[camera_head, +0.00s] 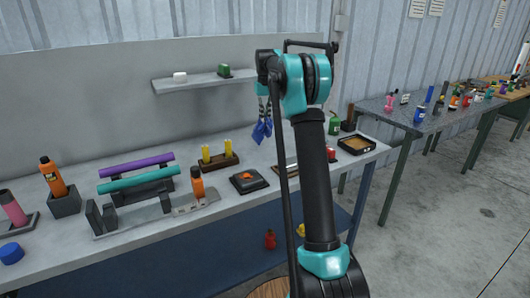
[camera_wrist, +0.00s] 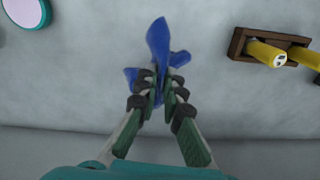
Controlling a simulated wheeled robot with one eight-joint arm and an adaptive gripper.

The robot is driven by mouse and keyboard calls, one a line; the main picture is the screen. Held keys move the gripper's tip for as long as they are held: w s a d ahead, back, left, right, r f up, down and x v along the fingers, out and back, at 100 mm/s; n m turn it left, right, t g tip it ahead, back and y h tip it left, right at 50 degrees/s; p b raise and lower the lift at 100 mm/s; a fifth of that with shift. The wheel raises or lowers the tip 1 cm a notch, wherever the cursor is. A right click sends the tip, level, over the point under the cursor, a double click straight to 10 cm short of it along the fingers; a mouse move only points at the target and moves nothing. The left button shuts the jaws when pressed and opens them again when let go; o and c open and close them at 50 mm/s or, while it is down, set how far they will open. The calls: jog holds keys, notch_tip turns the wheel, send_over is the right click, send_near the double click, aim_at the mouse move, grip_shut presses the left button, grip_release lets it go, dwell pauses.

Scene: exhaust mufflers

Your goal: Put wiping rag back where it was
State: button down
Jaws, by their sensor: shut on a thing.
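The wiping rag appears to be the blue, crumpled cloth (camera_wrist: 158,42) in the wrist view. My gripper (camera_wrist: 159,92) is shut on it, and the cloth spreads out beyond and beside the fingertips. In the head view the blue rag (camera_head: 262,131) hangs below my gripper (camera_head: 263,107), in front of the grey back panel and above the rear of the workbench (camera_head: 150,245). My arm hides part of the bench to the right of it. The gap between the rag and the bench is hard to judge.
A wooden holder with yellow cylinders (camera_head: 218,160) stands left of the rag; it also shows in the wrist view (camera_wrist: 238,43). A black pad with an orange piece (camera_head: 248,181) lies in front. Purple (camera_head: 136,165) and teal (camera_head: 138,180) tubes rest on a stand. A wall shelf (camera_head: 200,82) is above.

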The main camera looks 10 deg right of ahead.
dwell(0.4)
jog(key=w+d+n+b, duration=0.15)
jog(key=w+d, duration=0.35)
jog(key=d, duration=0.5)
jog(key=shift+n, duration=0.25)
jog(key=s+a+f, duration=0.2)
jog(key=a+f, duration=0.2)
jog(key=a, duration=0.1)
jog(key=s+a+f, duration=0.3)
jog(key=a+f, duration=0.2)
jog(key=s+a+f, duration=0.3)
jog(key=a+f, duration=0.1)
jog(key=a, duration=0.2)
jog(key=shift+s+f, duration=0.15)
jog(key=shift+s, duration=0.1)
jog(key=c, duration=1.3)
grip_release()
